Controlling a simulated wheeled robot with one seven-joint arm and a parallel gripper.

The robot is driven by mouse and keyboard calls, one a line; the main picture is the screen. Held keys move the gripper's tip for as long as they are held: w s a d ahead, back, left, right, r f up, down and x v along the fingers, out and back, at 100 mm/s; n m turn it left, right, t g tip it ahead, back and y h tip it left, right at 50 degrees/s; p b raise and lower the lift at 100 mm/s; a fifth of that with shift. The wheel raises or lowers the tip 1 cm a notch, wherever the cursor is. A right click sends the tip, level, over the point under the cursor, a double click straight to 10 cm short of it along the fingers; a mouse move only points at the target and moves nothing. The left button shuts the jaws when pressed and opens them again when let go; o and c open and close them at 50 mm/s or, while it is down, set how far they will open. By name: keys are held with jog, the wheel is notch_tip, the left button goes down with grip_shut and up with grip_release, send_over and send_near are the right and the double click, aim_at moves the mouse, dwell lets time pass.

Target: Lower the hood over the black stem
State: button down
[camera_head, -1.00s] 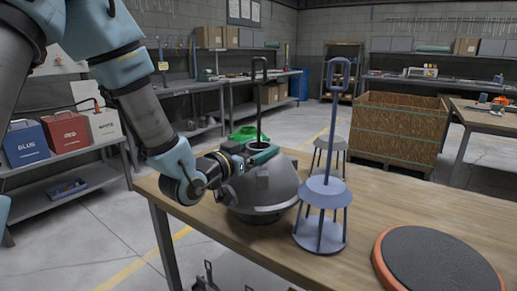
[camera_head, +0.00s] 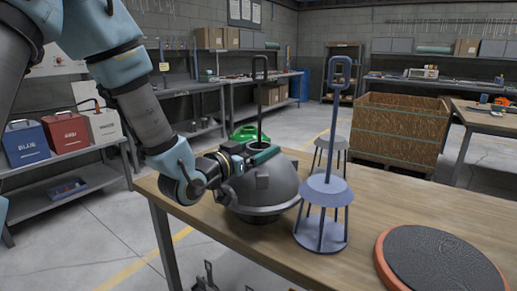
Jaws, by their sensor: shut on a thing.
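The grey dome-shaped hood (camera_head: 268,188) is near the table's left part. The black stem (camera_head: 260,100), with a loop at its top, rises up out of the hood's top, so the hood is around it. My gripper (camera_head: 262,155) reaches in from the left and is shut on the hood at its top, beside the stem. The fingertips are partly hidden. A dark base (camera_head: 263,219) shows just under the hood's rim. I cannot tell whether the rim rests on it.
A blue-grey stand (camera_head: 322,192) with a looped stem is close to the hood's right. A black round pad with an orange rim (camera_head: 385,272) lies at the front right of the wooden table (camera_head: 395,190). A wooden crate (camera_head: 398,130) stands beyond.

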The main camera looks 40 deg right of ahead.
jog(key=shift+f+b, duration=0.25)
jog(key=shift+b, duration=0.1)
dwell(0.3)
grip_release()
jog(key=shift+a, duration=0.1)
jog(key=a+b, duration=0.1)
jog(key=a, duration=0.1)
jog(key=s+a+b, duration=0.1)
jog(key=a+b, duration=0.1)
jog(key=a, duration=0.1)
jog(key=a+b, duration=0.2)
jog(key=a, duration=0.1)
jog(key=shift+s+f, duration=0.3)
jog(key=shift+f, duration=0.05)
jog(key=b, duration=0.2)
jog(key=shift+b, duration=0.4)
jog(key=shift+a+r+b, duration=0.1)
jog(key=shift+a+b, duration=0.15)
jog(key=shift+b, duration=0.9)
